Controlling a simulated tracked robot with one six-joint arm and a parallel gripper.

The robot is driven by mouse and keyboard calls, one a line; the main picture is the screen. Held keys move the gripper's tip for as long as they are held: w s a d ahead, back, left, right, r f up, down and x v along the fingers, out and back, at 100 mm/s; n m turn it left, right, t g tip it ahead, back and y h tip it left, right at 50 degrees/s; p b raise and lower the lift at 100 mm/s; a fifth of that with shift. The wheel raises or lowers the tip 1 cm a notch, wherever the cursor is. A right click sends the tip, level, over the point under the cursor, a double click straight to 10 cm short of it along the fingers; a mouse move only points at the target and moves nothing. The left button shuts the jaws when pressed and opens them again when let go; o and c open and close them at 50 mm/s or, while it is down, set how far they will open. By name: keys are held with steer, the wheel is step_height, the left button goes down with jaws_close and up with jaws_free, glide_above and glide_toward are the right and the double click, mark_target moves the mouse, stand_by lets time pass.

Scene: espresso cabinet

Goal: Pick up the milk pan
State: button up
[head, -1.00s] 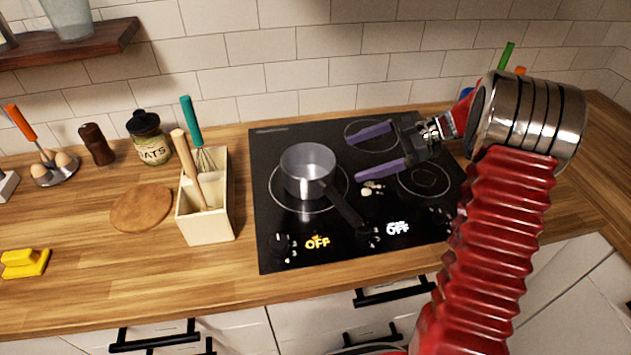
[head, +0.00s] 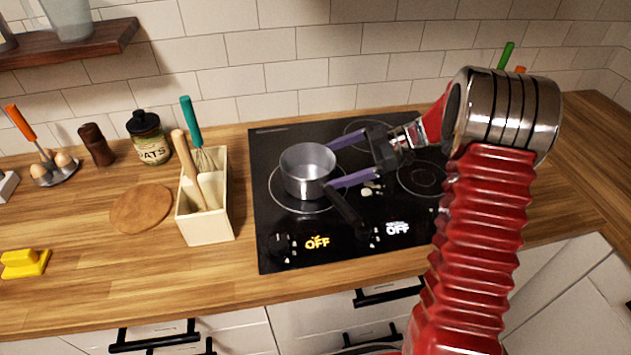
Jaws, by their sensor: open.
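The milk pan (head: 306,172) is a small grey metal pot on the left front ring of the black cooktop (head: 275,243). Its dark handle (head: 348,210) points toward the lower right. My gripper (head: 335,166) is open, with two purple fingers pointing left at the pan's right side. The far finger's tip is behind the pan's right rim and the near finger's tip is by the handle's root. I cannot tell whether either finger touches the pan.
A cream utensil holder (head: 208,226) with a whisk and wooden tool stands left of the cooktop. A round wooden board (head: 141,207), an oats jar (head: 148,138) and a yellow object (head: 25,263) are farther left. The cooktop's right rings are empty.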

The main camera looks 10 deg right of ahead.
steer(key=shift+w+a+f, duration=0.1)
steer(key=shift+a+f, duration=0.1)
steer(key=shift+a, duration=0.35)
steer(key=c, duration=1.7)
steer(key=shift+r, duration=0.15)
step_height(320, 180, up, 10)
steer(key=shift+f, duration=0.1)
stand_by(0.4)
